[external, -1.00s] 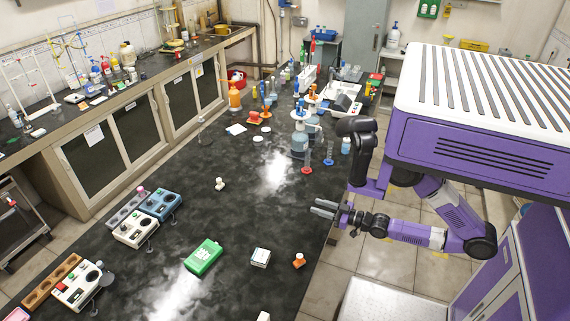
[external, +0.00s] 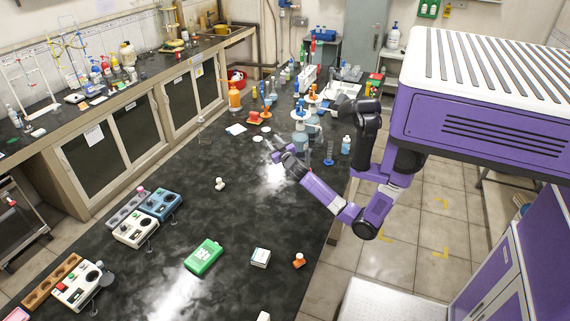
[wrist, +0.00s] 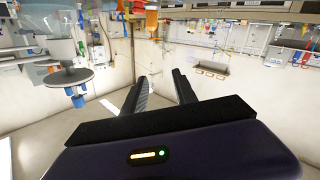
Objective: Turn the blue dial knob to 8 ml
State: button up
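A blue knob (wrist: 78,97) on a wide grey disc shows at the left of the wrist view, where the picture looks upside down. It appears to belong to a dispenser bottle. In the external view a dispenser bottle (external: 299,139) with a white disc and a small blue top (external: 300,103) stands on the bench; I cannot be sure it is the same one. Dial marks are too small to read. My gripper (external: 270,143) is over the bench, left of that bottle and apart from it. In the wrist view its two fingers (wrist: 160,88) are spread, with nothing between them.
More bottles and dispensers crowd the bench behind. A blue cylinder (external: 329,154) and a small blue bottle (external: 346,145) stand to the right. An orange-topped bottle (external: 234,97) stands at the far left.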

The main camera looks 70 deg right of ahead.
jog(key=d+r+m+g+h, duration=0.5)
jog(key=d+r+m+g, duration=0.1)
jog(key=d+r, duration=0.25)
jog(key=m+g+h, duration=0.2)
jog(key=m+g, duration=0.5)
send_near(302, 113)
jog(key=d, duration=0.3)
jog(key=shift+w+d+r+p, duration=0.1)
jog(key=shift+d+p, duration=0.7)
jog(key=shift+d, duration=1.1)
jog(key=shift+w+d+p, duration=0.1)
jog(key=shift+d+p, duration=0.7)
jog(key=shift+d, duration=1.15)
grip_shut()
